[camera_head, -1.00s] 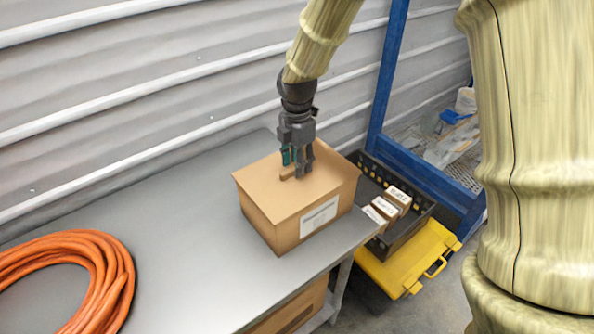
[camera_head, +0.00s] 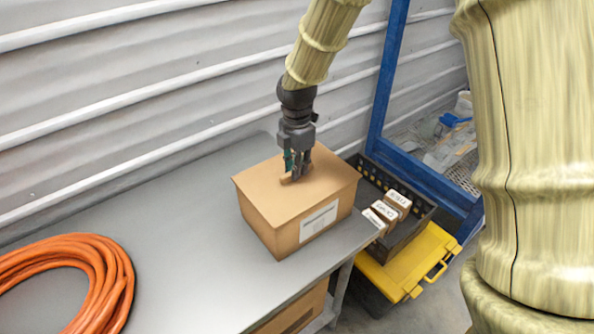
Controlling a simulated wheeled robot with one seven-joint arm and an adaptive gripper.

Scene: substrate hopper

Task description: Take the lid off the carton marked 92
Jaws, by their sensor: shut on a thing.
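A brown carton (camera_head: 270,235) stands on the grey table with a white label (camera_head: 318,221) on its front right side; the print is too small to read. Its flat brown lid (camera_head: 265,195) lies on top, covering the carton. A small raised handle (camera_head: 287,181) sits near the middle of the lid. My gripper (camera_head: 296,177) points down over the lid and is shut on the handle, which its fingers partly hide.
A coiled orange hose (camera_head: 105,270) lies on the table (camera_head: 180,215) at left. A black crate (camera_head: 410,226) with small labelled boxes (camera_head: 386,210) and a yellow case (camera_head: 405,268) stand right of the table. A blue frame (camera_head: 385,90) and corrugated wall (camera_head: 120,90) are behind.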

